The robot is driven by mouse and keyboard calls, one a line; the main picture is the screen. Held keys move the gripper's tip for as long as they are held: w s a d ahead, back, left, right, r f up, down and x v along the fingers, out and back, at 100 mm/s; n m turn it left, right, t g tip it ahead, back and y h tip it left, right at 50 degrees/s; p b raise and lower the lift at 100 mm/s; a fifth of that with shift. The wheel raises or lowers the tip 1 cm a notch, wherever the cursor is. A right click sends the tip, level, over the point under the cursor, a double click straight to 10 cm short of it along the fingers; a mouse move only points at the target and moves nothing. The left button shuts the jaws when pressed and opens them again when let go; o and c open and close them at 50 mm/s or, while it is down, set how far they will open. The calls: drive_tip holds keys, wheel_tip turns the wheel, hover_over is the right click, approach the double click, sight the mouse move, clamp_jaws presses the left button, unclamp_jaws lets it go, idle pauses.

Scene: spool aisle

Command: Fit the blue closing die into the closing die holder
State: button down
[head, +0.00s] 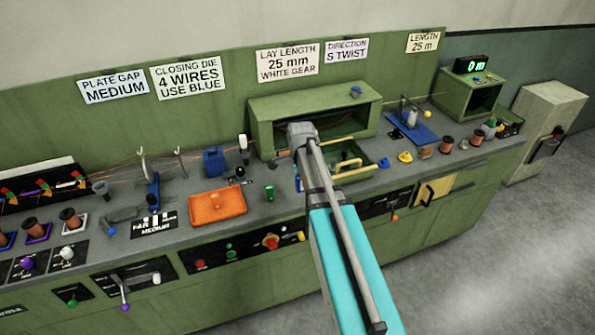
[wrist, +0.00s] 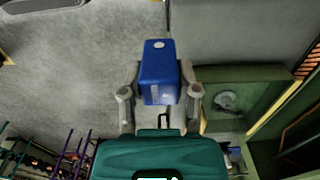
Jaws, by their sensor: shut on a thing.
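My gripper (wrist: 160,88) is shut on a blue block with a pale dot on its end, which I take to be the blue closing die (wrist: 160,72); the fingers grip it from both sides. In the head view my arm reaches over the bench, and its grey wrist hides the fingers and the die. A blue block-shaped fixture (head: 213,162) stands on the bench behind the orange tray, left of my wrist. I cannot tell for sure whether it is the closing die holder. A small dark fitting (head: 239,173) stands right beside it.
An orange tray (head: 217,207) and a small green piece (head: 270,192) lie left of my arm. A green open housing (head: 262,108) stands behind my wrist. A yellow piece (head: 405,157) lies to the right. A sign (head: 186,78) reads "closing die, 4 wires, use blue".

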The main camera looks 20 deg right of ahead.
drive_tip(key=s, duration=0.1)
drive_tip(key=s+r, duration=0.1)
drive_tip(key=s+p, duration=0.1)
drive_tip(key=shift+s+a+r, duration=0.3)
drive_tip(key=shift+f, duration=0.15)
idle(0.4)
drive_tip(key=shift+s, duration=0.1)
idle(0.3)
